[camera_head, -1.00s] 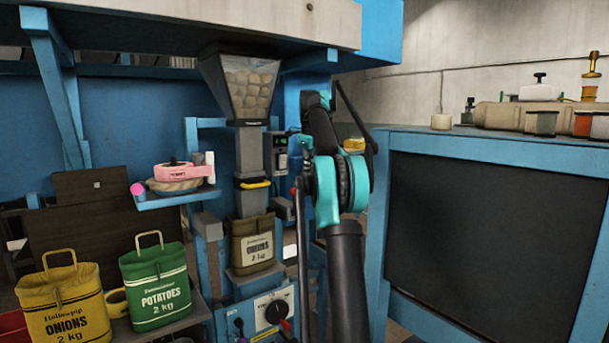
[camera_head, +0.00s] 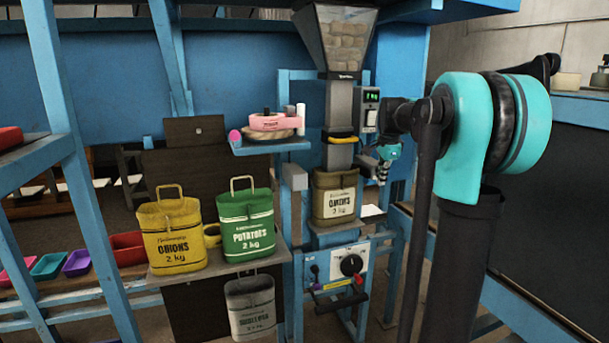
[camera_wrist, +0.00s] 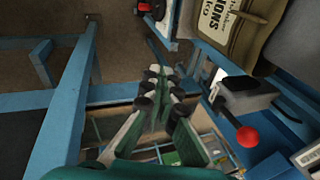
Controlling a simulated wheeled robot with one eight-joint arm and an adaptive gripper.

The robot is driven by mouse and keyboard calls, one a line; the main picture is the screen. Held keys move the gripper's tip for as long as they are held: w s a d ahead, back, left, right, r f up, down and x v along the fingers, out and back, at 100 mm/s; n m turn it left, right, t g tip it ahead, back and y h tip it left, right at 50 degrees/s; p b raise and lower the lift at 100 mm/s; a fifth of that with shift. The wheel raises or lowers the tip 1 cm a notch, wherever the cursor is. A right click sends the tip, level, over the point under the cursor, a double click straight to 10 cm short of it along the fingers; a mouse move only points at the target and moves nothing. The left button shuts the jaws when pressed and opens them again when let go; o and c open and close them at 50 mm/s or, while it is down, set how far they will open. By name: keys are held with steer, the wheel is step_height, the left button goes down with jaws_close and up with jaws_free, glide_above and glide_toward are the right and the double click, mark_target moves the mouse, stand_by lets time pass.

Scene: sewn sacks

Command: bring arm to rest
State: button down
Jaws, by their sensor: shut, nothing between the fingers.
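My gripper (camera_wrist: 165,95) is shut and empty in the wrist view, its two fingertips close together over open space. In the head view my gripper (camera_head: 383,165) is small and partly seen, to the right of the filling machine's spout. My arm's large teal joint fills the right of the head view. The brown onions sack (camera_head: 334,196) stands upright under the spout, apart from my gripper; part of it also shows at the top of the wrist view (camera_wrist: 258,25).
A yellow onions sack (camera_head: 171,234) and a green potatoes sack (camera_head: 246,225) stand on a shelf at left. A hopper (camera_head: 340,40) is above the spout. A red knob (camera_wrist: 247,137) and blue frame bars (camera_wrist: 75,90) lie close around my gripper.

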steer(key=s+a+f+n, duration=0.3)
steer(key=s+f+n, duration=0.4)
steer(key=s+f, duration=0.6)
steer(key=s+a+f+n, duration=0.4)
steer(key=s+f+n, duration=0.4)
steer(key=s+f, duration=0.6)
steer(key=s, duration=0.8)
steer(key=shift+n, duration=0.3)
